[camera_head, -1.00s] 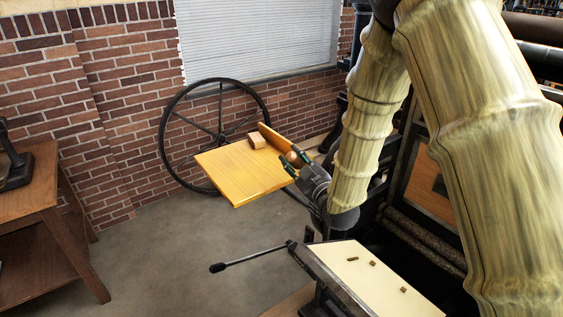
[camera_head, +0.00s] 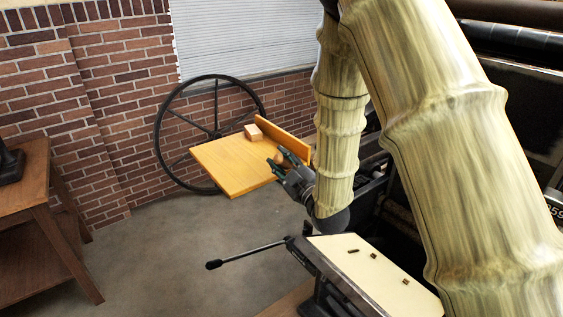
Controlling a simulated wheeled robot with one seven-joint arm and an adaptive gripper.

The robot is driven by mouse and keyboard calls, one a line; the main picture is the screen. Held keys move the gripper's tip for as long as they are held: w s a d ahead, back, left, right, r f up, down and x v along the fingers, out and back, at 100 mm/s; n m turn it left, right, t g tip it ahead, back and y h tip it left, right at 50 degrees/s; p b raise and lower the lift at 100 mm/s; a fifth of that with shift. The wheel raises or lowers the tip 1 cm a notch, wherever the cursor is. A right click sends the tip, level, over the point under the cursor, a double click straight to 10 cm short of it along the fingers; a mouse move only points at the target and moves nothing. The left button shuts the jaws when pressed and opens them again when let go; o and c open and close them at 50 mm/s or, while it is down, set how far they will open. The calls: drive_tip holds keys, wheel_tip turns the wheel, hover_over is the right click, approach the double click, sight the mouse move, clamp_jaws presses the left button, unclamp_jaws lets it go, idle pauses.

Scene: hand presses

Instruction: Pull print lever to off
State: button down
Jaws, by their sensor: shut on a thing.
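My gripper (camera_head: 284,160) is at the right front edge of the tilted yellow wooden board, with its dark fingers closed around a small round brown knob (camera_head: 282,157). The knob looks like the end of the print lever; the rest of that lever is hidden behind my gripper and arm. Most of the knob is covered by the fingers. A separate black rod lever (camera_head: 247,253) with a dark grip at its left end sticks out left from the cream-topped press bed, below my gripper and apart from it.
The yellow board (camera_head: 225,172) carries a small wooden block (camera_head: 254,132) and a raised back strip. A large spoked wheel (camera_head: 163,140) stands behind it. The cream-topped bed (camera_head: 365,275) holds small dark pieces. A brown table (camera_head: 22,170) stands left; the floor between is clear.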

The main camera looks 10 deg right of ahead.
drive_tip(key=c, duration=1.5)
unclamp_jaws()
drive_tip(key=shift+s+a+f, duration=0.2)
drive_tip(key=shift+f, duration=0.1)
drive_tip(key=o, duration=0.4)
drive_tip(key=shift+a, duration=0.1)
drive_tip(key=shift+r, duration=0.15)
drive_tip(key=shift+d, duration=0.2)
drive_tip(key=v, duration=1.2)
